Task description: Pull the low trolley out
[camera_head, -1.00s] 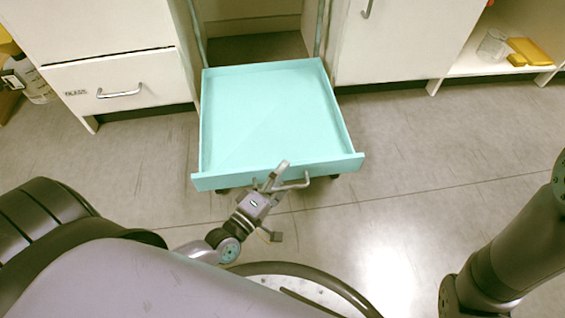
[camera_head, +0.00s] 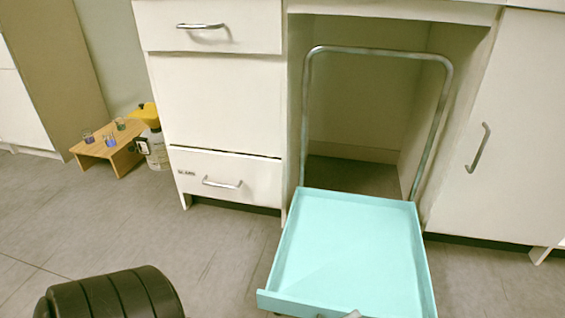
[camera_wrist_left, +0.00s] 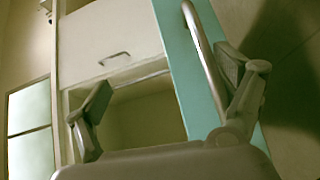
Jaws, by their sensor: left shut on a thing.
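The low trolley is a shallow turquoise tray (camera_head: 350,250) with a tall bent silver tube frame (camera_head: 376,52) at its back. Most of the tray sticks out of the open bay under the counter, in front of the cabinets; its back edge is at the bay mouth. In the left wrist view its turquoise front (camera_wrist_left: 182,70) carries a silver bar handle (camera_wrist_left: 204,62). My left gripper (camera_wrist_left: 165,82) is shut on this handle, which lies against the right finger. In the head view only a fingertip shows at the bottom edge. My right gripper is out of view.
A cabinet with drawers (camera_head: 215,120) stands left of the bay, a door (camera_head: 490,130) right of it. A small wooden stand (camera_head: 105,150) with little glasses and a yellow-topped bottle (camera_head: 152,145) stand at the left. Floor (camera_head: 130,235) left of the tray is clear.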

